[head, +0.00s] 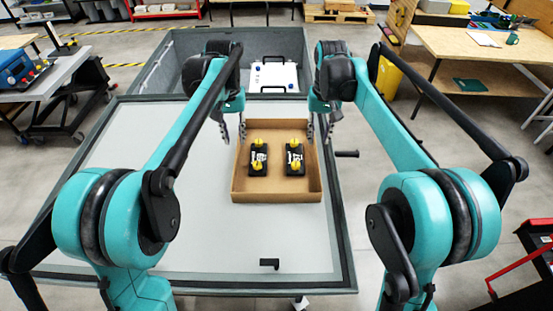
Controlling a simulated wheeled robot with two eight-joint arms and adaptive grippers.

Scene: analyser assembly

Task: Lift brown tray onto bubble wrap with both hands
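The brown tray (276,197) is an open, shallow cardboard-coloured box lying flat on the pale table surface (150,190). Two black parts with yellow knobs, a left one (259,160) and a right one (295,160), lie inside it. My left gripper (234,130) points down at the tray's far left corner, with its fingers apart. My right gripper (319,129) points down at the far right corner, fingers also apart. I cannot tell whether either gripper touches the tray walls. I cannot clearly make out bubble wrap; the pale surface shows no clear bubble texture.
Behind the table area is a large grey open bin (175,70) with a white case (274,77) in it. A black handle (346,154) sticks out right of the tray. A small black bracket (269,264) lies near the front edge. The surface left of the tray is clear.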

